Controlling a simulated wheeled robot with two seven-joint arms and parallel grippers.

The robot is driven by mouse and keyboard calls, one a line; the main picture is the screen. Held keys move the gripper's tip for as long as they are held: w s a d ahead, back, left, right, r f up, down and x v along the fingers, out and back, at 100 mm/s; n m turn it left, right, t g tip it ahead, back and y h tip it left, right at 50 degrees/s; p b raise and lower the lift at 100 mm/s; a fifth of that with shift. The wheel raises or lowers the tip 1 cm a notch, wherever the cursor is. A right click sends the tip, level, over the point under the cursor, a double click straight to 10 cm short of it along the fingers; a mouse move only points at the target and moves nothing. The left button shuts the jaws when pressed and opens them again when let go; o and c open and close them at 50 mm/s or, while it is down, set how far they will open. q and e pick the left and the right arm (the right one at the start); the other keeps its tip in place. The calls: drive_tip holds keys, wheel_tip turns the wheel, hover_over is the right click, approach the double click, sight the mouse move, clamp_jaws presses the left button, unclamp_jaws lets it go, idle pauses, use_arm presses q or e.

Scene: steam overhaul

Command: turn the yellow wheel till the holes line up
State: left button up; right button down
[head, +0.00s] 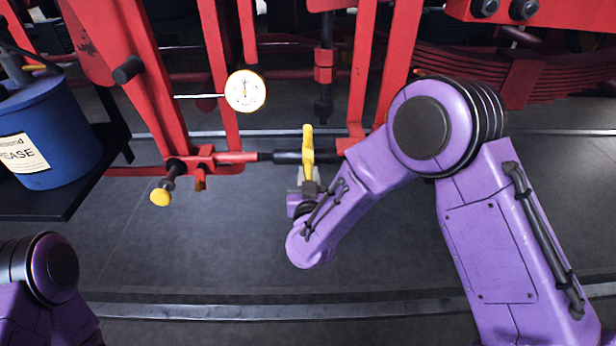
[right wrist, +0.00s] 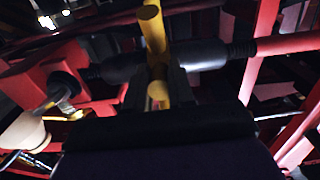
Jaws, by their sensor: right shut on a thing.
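The yellow wheel (head: 308,145) shows nearly edge-on in the head view, on a black shaft section (head: 286,157) of a red horizontal rod. My right gripper (head: 309,184) is shut on the wheel's lower part from below. In the right wrist view the yellow wheel (right wrist: 152,38) rises up from between the fingers of my right gripper (right wrist: 158,92), in front of the black sleeve (right wrist: 205,56). The holes cannot be made out in either view. My left gripper is out of the head view; only part of my left arm shows at lower left.
A white dial gauge (head: 245,91) with a thin rod stands left of the wheel. A yellow-capped knob (head: 160,197) hangs at the left end of the rod. A blue grease bucket (head: 48,130) sits on a dark shelf (head: 70,190). Red frame bars (head: 365,70) stand close behind.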

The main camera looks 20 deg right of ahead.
sight(308, 158)
drive_tip(key=shift+r, duration=0.1)
drive_tip(key=shift+w+r+p, duration=0.1)
drive_tip(key=shift+r+p, duration=1.05)
drive_tip(key=shift+r, duration=0.05)
drive_tip(key=shift+w+r+p, duration=0.1)
drive_tip(key=shift+r+p, duration=0.3)
drive_tip(key=shift+r, duration=0.1)
drive_tip(key=shift+w+d+r+p, duration=0.1)
drive_tip(key=shift+w+r+p, duration=0.1)
drive_tip(key=shift+r+p, duration=0.5)
drive_tip(key=shift+w+r, duration=0.15)
drive_tip(key=shift+r, duration=0.15)
drive_tip(key=shift+w+d+r+p, duration=0.1)
drive_tip(key=shift+w+r+p, duration=0.1)
drive_tip(key=shift+r+p, duration=0.15)
